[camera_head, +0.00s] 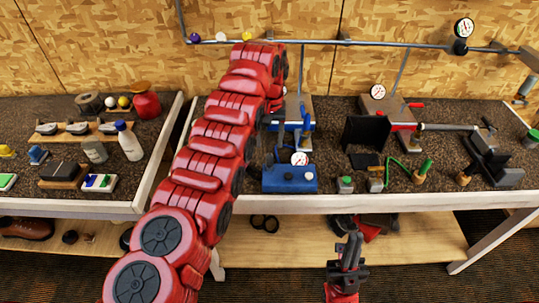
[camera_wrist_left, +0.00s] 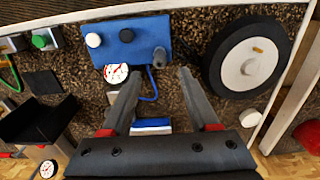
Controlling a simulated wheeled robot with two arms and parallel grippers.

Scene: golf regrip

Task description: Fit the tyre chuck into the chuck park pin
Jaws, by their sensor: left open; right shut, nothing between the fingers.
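A dark grey cylindrical piece (camera_wrist_left: 160,57) stands at the corner of a blue box (camera_wrist_left: 128,42) in the left wrist view, beside a thin blue hose (camera_wrist_left: 151,84). It looks like the tyre chuck, but I cannot tell it surely from the park pin. My left gripper (camera_wrist_left: 160,78) is open, its two fingers spread either side of the line to this piece, with nothing held. In the head view the blue box (camera_head: 290,179) sits at the bench's front edge, and my left arm hides the area beside it. My right gripper (camera_head: 348,250) is shut and empty, below the bench front.
A black wheel-like disc (camera_wrist_left: 245,58) with a pale hub lies close to the blue box. A dial gauge (camera_head: 299,159) stands by the box. A blue clamp (camera_head: 291,124) is behind it. Small green-topped parts (camera_head: 345,184) and a black panel (camera_head: 366,132) are to the right.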

